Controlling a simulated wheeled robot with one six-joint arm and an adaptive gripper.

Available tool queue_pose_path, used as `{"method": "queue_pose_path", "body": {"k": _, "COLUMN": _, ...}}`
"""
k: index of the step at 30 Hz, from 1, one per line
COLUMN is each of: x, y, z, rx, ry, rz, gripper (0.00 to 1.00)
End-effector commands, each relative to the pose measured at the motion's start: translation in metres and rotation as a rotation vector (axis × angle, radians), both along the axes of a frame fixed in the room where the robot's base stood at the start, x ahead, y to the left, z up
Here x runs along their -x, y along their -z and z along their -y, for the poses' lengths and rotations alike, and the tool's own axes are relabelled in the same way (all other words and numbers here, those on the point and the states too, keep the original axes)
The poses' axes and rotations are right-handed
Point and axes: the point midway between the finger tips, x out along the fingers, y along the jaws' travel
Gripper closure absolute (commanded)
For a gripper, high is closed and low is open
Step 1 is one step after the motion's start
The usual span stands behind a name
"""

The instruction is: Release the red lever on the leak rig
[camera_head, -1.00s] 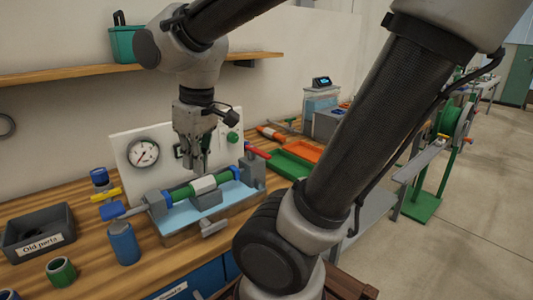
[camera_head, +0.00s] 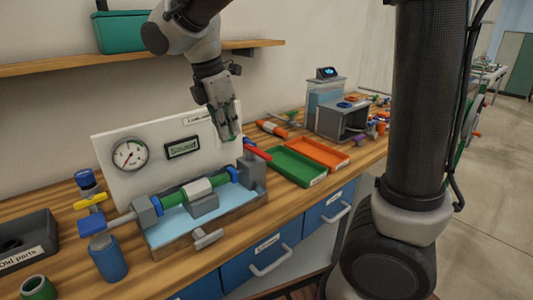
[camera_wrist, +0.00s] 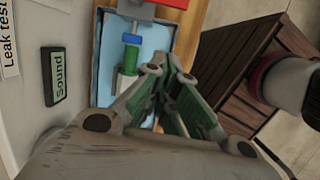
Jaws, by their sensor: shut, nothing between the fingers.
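The leak rig has a white back panel (camera_head: 115,180) with a gauge (camera_head: 129,154) and a display reading "Sound" (camera_head: 182,148). A green pipe (camera_head: 173,198) with blue ends and a light grey middle lies between grey blocks over a pale blue tray (camera_head: 165,235). The red lever (camera_head: 258,152) sticks out at the rig's right end, above the right block. It shows at the top edge of the wrist view (camera_wrist: 172,3). My gripper (camera_head: 231,136) is shut and empty, pointing down just left of the lever and apparently above it. Contact cannot be told.
Green (camera_head: 297,166) and orange (camera_head: 318,152) trays lie right of the rig. A grey box marked "Old parts" (camera_head: 28,238), a blue cylinder (camera_head: 108,258) and a green ring (camera_head: 37,288) stand at the left. A shelf (camera_head: 100,62) runs above.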

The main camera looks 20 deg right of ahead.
Motion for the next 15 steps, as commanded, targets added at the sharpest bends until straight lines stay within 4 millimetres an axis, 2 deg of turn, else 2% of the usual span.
{"method": "queue_pose_path", "body": {"k": 6, "x": 0.0013, "y": -0.0002, "z": 0.0015, "rx": 0.011, "ry": -0.077, "rz": -0.023, "gripper": 1.00}}
{"method": "queue_pose_path", "body": {"k": 15, "x": 0.0012, "y": 0.0005, "z": 0.0017, "rx": 0.011, "ry": -0.078, "rz": -0.024, "gripper": 1.00}}
